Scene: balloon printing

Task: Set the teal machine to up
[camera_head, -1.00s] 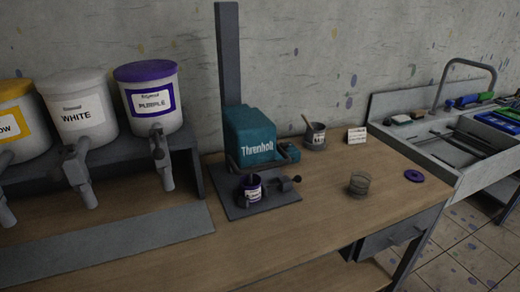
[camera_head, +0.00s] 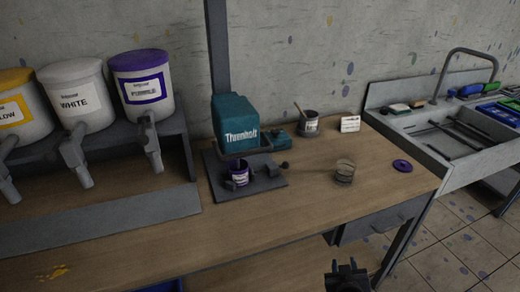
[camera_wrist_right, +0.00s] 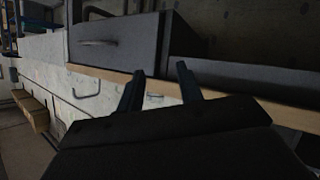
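The teal machine (camera_head: 238,118), lettered "Threnholt", sits on a dark upright post (camera_head: 217,45) at the back of the wooden table. Its head is low, just above a small purple-labelled can (camera_head: 239,173) on the grey base plate (camera_head: 262,194). A small teal box (camera_head: 281,140) is at the machine's right side; its switch setting is too small to read. My right gripper (camera_head: 346,266) is in front of the table, well short of the machine. Its two fingers stand apart and empty, also in the right wrist view (camera_wrist_right: 160,88). My left gripper is not in view.
White, purple and yellow paint buckets (camera_head: 143,88) stand on a grey rack at left. A wire-like cup (camera_head: 345,171), a purple lid (camera_head: 402,166) and a can with a stick (camera_head: 309,123) are on the table (camera_head: 290,215). A sink (camera_head: 440,140) is at right.

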